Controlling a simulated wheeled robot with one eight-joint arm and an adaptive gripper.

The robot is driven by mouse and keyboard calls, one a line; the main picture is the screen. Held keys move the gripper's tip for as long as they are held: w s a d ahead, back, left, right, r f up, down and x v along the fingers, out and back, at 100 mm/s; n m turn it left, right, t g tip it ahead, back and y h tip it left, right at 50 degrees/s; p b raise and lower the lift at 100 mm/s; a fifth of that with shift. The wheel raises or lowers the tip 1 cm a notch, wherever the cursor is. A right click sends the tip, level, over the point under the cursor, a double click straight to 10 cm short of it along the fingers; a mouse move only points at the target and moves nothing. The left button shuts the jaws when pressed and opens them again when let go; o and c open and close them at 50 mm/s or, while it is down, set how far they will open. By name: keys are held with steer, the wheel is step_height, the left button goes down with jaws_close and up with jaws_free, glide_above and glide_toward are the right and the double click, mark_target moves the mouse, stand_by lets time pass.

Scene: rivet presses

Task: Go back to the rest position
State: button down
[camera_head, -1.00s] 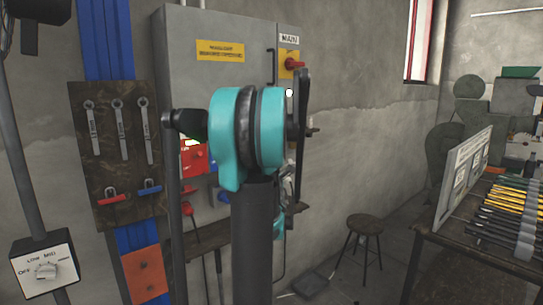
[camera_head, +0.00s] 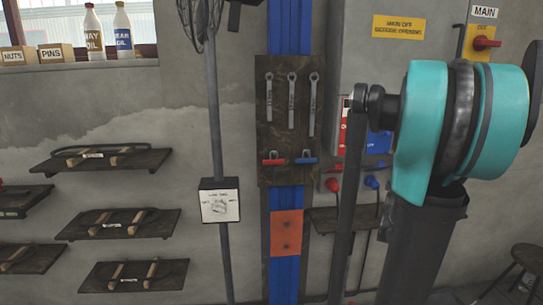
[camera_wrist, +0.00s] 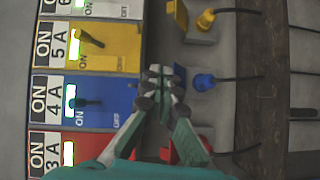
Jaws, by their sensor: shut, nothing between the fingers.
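My gripper (camera_wrist: 160,78) is shut and empty in the wrist view. Its fingertips are together between the switch blocks and the row of plugs, and I cannot tell whether they touch anything. In the head view my arm covers part of the grey cabinet, and the gripper is hidden behind it. The blue switch block (camera_wrist: 112,92), labelled 4A, is left of the fingertips, with the yellow block (camera_wrist: 112,50), labelled 5A, above it. A blue plug (camera_wrist: 204,82) and a yellow plug (camera_wrist: 206,19) are to the right. Part of a red block below is covered by my fingers.
A wooden board (camera_head: 290,120) with hanging wrenches is left of the cabinet (camera_head: 352,50). A box with a dial (camera_head: 220,201) hangs on a pole. Several small shelves (camera_head: 120,223) line the left wall. A stool (camera_head: 525,258) stands low at the right.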

steer(key=s+a+f+m+g+y, duration=0.3)
steer(key=a+f, duration=0.5)
steer(key=a, duration=0.2)
steer(key=s+a+f+m+g+y, duration=0.5)
steer(key=s+a+f+m+g, duration=0.2)
steer(key=s+a+f, duration=0.9)
steer(key=s+a+g, duration=0.1)
steer(key=s+a, duration=0.1)
steer(key=s, duration=0.2)
steer(key=shift+s+a+f+m, duration=0.15)
steer(key=shift+s+a+m, duration=0.15)
steer(key=shift+m, duration=0.1)
